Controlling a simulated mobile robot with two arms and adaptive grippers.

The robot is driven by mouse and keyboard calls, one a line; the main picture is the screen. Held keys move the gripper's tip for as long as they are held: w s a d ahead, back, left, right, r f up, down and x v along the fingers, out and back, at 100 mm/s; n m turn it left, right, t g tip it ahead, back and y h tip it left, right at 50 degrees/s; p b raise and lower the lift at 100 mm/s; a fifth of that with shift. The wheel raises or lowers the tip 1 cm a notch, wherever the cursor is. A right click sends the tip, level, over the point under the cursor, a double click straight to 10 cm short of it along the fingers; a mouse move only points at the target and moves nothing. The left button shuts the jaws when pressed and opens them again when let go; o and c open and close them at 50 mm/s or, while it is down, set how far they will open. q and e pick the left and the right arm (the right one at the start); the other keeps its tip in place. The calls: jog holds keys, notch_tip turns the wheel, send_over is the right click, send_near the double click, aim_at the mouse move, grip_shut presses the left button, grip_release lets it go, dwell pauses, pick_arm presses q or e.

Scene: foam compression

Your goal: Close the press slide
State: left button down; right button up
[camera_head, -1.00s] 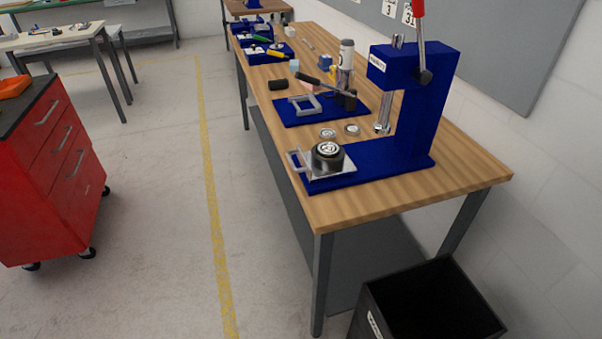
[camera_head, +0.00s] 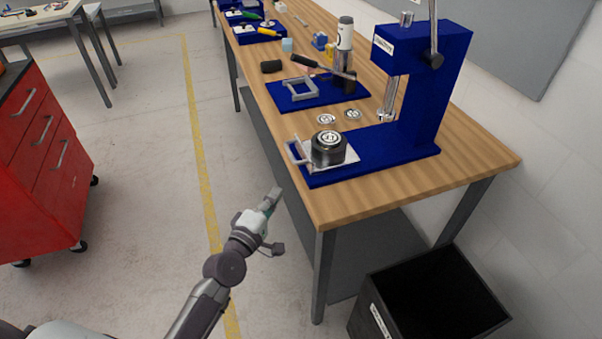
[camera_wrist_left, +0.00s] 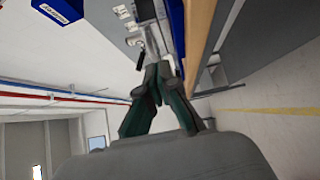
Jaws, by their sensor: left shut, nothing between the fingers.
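The blue press (camera_head: 420,95) stands on the near end of the wooden bench, with its lever upright. Its slide is a light metal plate (camera_head: 312,157) with a handle (camera_head: 295,150) at the left end of the blue base. A dark round die (camera_head: 328,147) with a shiny disc on top sits on the plate, to the left of the ram (camera_head: 389,98). My left gripper (camera_head: 272,197) is just left of the bench edge, below and left of the slide handle, touching nothing visible. Its fingers are together and empty in the left wrist view (camera_wrist_left: 158,70). My right gripper is out of view.
A second blue base with a grey frame (camera_head: 318,95) lies behind the press, with two metal discs (camera_head: 327,119) between. The bench (camera_head: 440,180) holds other tools farther back. A black bin (camera_head: 430,300) stands at its near end. A red cabinet (camera_head: 50,150) is left; the aisle is clear.

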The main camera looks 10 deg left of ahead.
aim_at(308, 166)
pick_arm(q)
jog(key=w+d, duration=0.1)
jog(key=w, duration=0.1)
jog(key=w+d+p, duration=0.1)
jog(key=w, duration=0.2)
jog(key=w+d, duration=0.1)
jog(key=w, duration=0.2)
jog(key=shift+w+d, duration=0.1)
jog(key=shift+d, duration=0.3)
jog(key=shift+w+d, duration=0.2)
jog(key=shift+d, duration=0.15)
